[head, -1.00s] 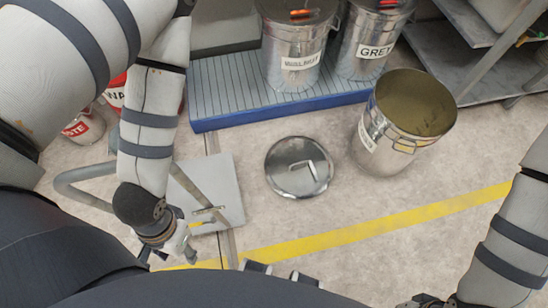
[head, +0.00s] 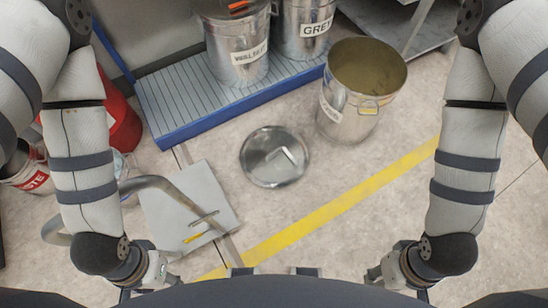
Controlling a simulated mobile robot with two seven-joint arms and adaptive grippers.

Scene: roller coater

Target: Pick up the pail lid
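The pail lid (head: 262,171) is a round, shiny metal disc with a pale angled handle (head: 281,154) on top. It lies on the floor near the middle of the view, just left of an open metal pail (head: 350,108) with olive-brown contents. My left gripper (head: 150,275) is low at the left, well short of the lid. My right gripper (head: 385,272) is low at the right, also apart from the lid. Both are partly hidden at the lower edge, and their fingers are too small to read.
Two closed metal pails, one marked WALNUT (head: 238,50) and one GREY (head: 303,28), stand on a blue ribbed platform (head: 175,105). A flat-bed cart (head: 185,208) with a tubular handle is at left. A yellow floor stripe (head: 340,205) crosses clear floor. Red containers (head: 122,125) stand far left.

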